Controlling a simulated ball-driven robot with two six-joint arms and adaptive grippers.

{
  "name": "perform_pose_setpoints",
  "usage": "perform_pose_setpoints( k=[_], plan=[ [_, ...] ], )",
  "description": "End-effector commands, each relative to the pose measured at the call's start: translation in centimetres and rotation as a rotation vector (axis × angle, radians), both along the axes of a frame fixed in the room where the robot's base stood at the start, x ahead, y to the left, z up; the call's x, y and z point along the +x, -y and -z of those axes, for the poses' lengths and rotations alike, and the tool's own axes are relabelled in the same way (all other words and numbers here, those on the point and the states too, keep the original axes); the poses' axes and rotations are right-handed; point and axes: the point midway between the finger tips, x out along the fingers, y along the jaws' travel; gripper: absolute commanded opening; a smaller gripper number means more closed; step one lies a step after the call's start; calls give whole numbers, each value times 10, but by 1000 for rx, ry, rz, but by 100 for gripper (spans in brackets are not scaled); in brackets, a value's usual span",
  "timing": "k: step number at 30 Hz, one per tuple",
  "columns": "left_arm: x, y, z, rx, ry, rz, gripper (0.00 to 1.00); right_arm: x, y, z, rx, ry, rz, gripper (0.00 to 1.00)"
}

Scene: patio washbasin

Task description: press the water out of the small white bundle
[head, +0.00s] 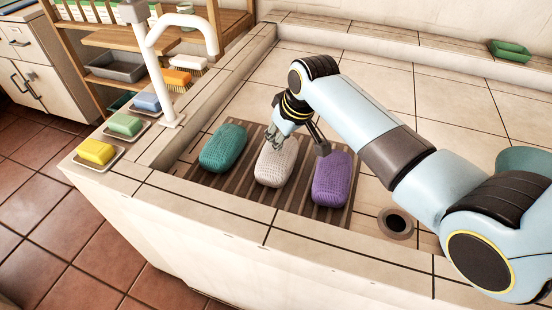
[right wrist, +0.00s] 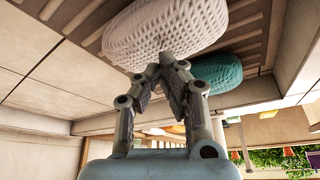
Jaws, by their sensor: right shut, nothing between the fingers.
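The small white bundle (head: 276,168) lies on a brown slatted rack in the basin, between a teal bundle (head: 223,149) and a purple bundle (head: 332,180). My right gripper (head: 277,140) is at the far end of the white bundle, its fingers pointing down. In the right wrist view the white bundle (right wrist: 160,28) fills the top, and my right gripper's closed fingertips (right wrist: 168,62) meet at its edge with nothing between them. I cannot tell whether they press on it. The teal bundle (right wrist: 217,72) shows behind. My left gripper is not in view.
The slatted rack (head: 240,187) sits beside a round drain (head: 397,223). A white tap (head: 185,40) stands on the left ledge, with yellow soap (head: 95,151), green soap (head: 125,124) and blue soap (head: 147,102) in dishes.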

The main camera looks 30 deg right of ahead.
Motion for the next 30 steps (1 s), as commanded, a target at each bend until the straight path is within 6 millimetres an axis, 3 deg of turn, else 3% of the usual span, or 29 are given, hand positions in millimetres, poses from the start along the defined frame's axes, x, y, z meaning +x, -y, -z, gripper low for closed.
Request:
perform_pose_setpoints(
  k=[30],
  plan=[
    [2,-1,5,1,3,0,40,0,0,10,0,-1,0,0]
  ],
)
